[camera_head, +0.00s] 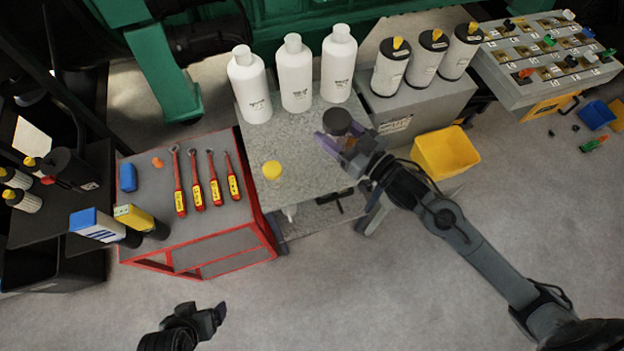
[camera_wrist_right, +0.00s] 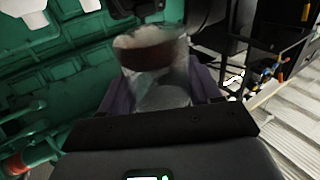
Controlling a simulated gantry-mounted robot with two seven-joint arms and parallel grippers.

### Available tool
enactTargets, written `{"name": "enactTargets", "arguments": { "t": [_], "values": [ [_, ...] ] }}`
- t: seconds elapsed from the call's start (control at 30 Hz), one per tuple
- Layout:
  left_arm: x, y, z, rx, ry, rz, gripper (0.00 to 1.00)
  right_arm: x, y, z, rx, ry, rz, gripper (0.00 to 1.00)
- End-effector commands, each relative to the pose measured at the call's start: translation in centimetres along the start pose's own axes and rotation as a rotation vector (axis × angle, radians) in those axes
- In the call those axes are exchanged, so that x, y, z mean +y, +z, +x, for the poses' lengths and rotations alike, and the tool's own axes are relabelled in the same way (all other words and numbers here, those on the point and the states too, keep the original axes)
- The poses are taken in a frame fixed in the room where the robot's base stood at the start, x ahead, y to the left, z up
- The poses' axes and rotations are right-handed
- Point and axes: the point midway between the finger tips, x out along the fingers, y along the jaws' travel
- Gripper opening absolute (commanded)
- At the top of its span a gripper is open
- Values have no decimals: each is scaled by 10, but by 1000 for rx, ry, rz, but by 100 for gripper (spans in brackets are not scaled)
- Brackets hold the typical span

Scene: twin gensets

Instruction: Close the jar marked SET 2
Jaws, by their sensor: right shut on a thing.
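My right gripper (camera_head: 338,142) has purple fingers shut on a clear jar with dark contents (camera_head: 337,122), over the right part of the grey speckled bench top (camera_head: 250,137). The jar also shows between the fingers in the right wrist view (camera_wrist_right: 152,65), with a dark red-brown band inside. I cannot read any SET 2 mark on it or tell how its top stands. A small round yellow cap-like piece (camera_head: 272,169) sits on the bench, left of the gripper. My left gripper (camera_head: 212,314) is low in the head view, away from the bench; its jaw opening is unclear.
White bottles (camera_head: 295,75) stand along the bench's back edge. A yellow bin (camera_head: 444,154) is near my right arm. A red tool cart (camera_head: 215,230) with several red-handled tools adjoins the bench's left.

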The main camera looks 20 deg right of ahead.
Motion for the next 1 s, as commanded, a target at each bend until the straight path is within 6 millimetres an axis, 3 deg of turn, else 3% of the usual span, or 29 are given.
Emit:
{"name": "enactTargets", "arguments": {
  "t": [0.03, 0.3, 0.5, 0.7, 1.0],
  "values": [
    [1, 9, 28, 0, 0, 0, 88, 6, 29, -3, -1, 11, -1, 0],
    [3, 31, 96, 0, 0, 0, 88, 32, 100, -16, 0, 61, 0, 0],
    [5, 44, 137, 0, 0, 0, 88, 44, 145, -24, 0, 84, 0, 0],
    [6, 52, 161, 0, 0, 0, 88, 47, 177, -28, 0, 89, 1, 0],
    [6, 55, 171, 0, 0, 0, 88, 46, 192, -30, 0, 89, 0, 0]
  ]
}}
